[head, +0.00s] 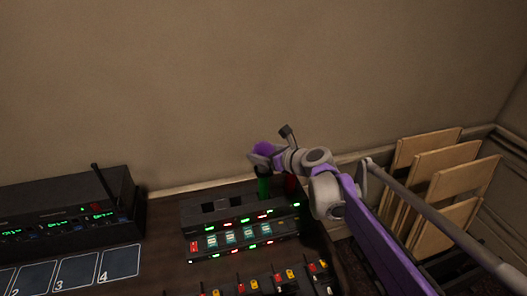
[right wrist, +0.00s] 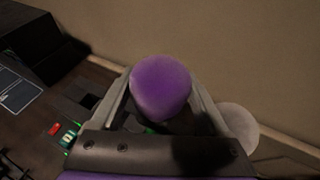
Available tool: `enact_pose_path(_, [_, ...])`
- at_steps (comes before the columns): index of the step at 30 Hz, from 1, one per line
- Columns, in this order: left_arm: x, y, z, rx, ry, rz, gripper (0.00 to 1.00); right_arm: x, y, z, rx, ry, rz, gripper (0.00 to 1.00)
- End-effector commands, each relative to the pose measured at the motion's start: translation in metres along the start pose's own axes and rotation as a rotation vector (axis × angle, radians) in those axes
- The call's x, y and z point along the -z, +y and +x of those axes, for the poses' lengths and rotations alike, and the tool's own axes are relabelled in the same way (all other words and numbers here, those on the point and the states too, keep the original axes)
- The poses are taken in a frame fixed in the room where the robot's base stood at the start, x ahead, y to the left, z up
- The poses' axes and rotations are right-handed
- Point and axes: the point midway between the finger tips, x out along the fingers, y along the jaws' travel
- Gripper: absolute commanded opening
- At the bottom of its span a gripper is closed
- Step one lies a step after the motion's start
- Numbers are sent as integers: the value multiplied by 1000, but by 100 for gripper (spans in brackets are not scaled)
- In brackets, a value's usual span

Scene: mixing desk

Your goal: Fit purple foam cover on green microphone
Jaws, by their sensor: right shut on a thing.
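The purple foam cover (head: 264,148) is between the fingers of my right gripper (head: 262,160), which is shut on it. It also fills the middle of the right wrist view (right wrist: 161,88). The green microphone (head: 264,188) stands upright in the rack, directly below the gripper in the head view. Its top is hidden by the gripper and cover, so I cannot tell whether the cover is around it or just above it. A little green (right wrist: 148,130) shows below the cover in the right wrist view. My left gripper is not in view.
The microphone rack (head: 205,232) has empty slots left of the green microphone and a red microphone (head: 291,184) close on its right. A black receiver unit (head: 62,212) with an antenna stands at left. Numbered pads (head: 76,270) lie in front. Folded wooden chairs (head: 440,185) lean at right.

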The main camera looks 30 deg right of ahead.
Motion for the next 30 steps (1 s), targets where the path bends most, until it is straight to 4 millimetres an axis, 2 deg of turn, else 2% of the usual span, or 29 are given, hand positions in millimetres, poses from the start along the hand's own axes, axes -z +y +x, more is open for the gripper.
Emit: enact_pose_path(30, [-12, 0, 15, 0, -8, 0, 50, 24, 0, 10, 0, 0, 0, 27])
